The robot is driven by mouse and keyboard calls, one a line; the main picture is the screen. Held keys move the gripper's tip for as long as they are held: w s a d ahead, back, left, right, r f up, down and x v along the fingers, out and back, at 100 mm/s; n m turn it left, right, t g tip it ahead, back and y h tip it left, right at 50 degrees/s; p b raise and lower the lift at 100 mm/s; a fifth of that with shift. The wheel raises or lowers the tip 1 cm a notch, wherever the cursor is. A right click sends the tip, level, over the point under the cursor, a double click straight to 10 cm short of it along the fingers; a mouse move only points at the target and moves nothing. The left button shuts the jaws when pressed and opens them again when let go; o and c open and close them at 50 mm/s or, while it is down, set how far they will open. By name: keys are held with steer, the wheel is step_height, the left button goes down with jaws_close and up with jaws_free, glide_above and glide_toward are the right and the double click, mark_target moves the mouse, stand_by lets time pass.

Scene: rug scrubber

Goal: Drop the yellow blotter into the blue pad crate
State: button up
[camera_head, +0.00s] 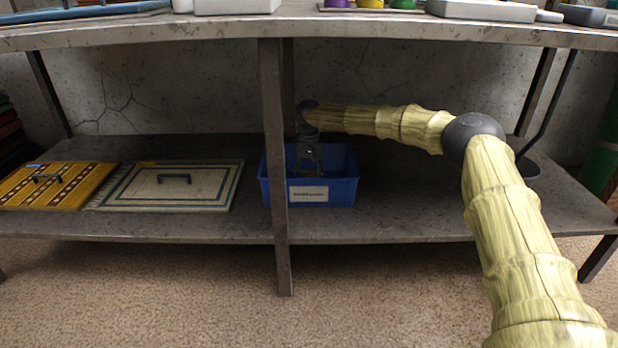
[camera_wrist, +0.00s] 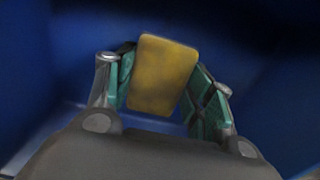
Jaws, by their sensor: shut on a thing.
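My gripper (camera_head: 308,165) reaches down into the crate from above, partly hidden by the leg and the crate's front wall. In the wrist view my gripper (camera_wrist: 165,95) is shut on the yellow blotter (camera_wrist: 162,72), a flat block with rounded corners held between the green finger pads. Blue crate walls (camera_wrist: 45,75) surround it in the wrist view. The head view does not show the blotter clearly.
Left of the middle leg (camera_head: 275,170), a yellow patterned rug (camera_head: 90,190) and a cream rug panel (camera_head: 205,190), each with a dark handle, lie on the lower shelf (camera_head: 420,215). The upper tabletop (camera_head: 300,35) spans above my arm.

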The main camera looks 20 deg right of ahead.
steer(key=shift+f+p, duration=0.55)
steer(key=shift+p, duration=0.1)
steer(key=o, duration=0.9)
steer(key=shift+r+b, duration=0.2)
steer(key=shift+b, duration=0.35)
steer(key=shift+r, duration=0.15)
step_height(320, 180, up, 12)
steer(key=p, duration=0.6)
steer(key=shift+r, duration=0.25)
